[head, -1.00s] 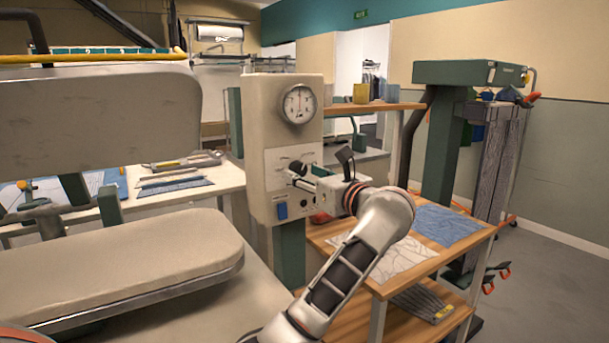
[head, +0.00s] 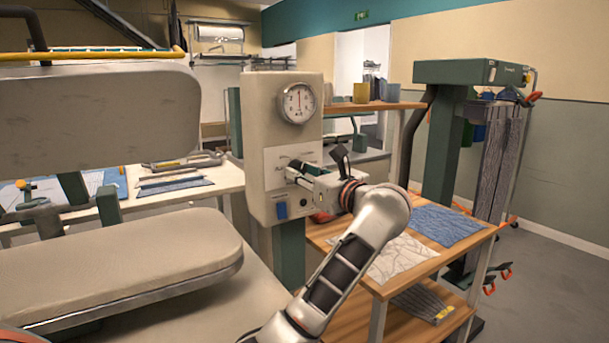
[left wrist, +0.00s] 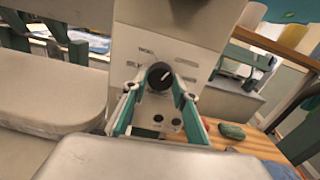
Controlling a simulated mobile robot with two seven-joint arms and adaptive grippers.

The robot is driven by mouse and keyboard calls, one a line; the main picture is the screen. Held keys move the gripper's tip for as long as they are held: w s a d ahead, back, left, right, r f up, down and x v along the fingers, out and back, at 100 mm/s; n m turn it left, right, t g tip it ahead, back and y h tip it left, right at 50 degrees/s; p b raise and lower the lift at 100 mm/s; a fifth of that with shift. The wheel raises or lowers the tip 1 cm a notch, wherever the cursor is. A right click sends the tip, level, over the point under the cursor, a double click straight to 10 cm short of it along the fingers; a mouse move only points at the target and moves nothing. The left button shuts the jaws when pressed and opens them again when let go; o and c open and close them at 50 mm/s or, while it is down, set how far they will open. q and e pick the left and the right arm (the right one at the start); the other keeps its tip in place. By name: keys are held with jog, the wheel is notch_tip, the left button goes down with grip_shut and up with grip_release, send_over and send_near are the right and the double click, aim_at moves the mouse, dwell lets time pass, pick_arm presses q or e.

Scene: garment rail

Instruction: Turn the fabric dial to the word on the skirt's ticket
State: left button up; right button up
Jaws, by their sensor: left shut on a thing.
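The fabric dial (left wrist: 160,76), a round black knob with a pale pointer line, sits on the cream control box (head: 257,145). In the left wrist view the pointer slants to the upper right. Small words surround the dial but are too blurred to read. My left gripper (left wrist: 160,88) is shut on the dial, one finger on each side. In the head view my left gripper (head: 297,172) is at the box's front and hides the dial. Grey striped garments (head: 495,165) hang at the right; I cannot make out a skirt's ticket. My right gripper is out of view.
A round gauge (head: 298,103) is above the dial and a blue switch (head: 281,211) below it. A padded press (head: 120,262) fills the left. A wooden table (head: 340,240) with fabric swatches stands right of the box.

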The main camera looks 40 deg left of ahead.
pick_arm(q)
jog(key=n+b, duration=0.6)
jog(key=n, duration=0.4)
jog(key=shift+w+f+b, duration=0.1)
jog(key=shift+w+b, duration=0.05)
jog(key=shift+b, duration=0.15)
jog(key=shift+n, duration=0.5)
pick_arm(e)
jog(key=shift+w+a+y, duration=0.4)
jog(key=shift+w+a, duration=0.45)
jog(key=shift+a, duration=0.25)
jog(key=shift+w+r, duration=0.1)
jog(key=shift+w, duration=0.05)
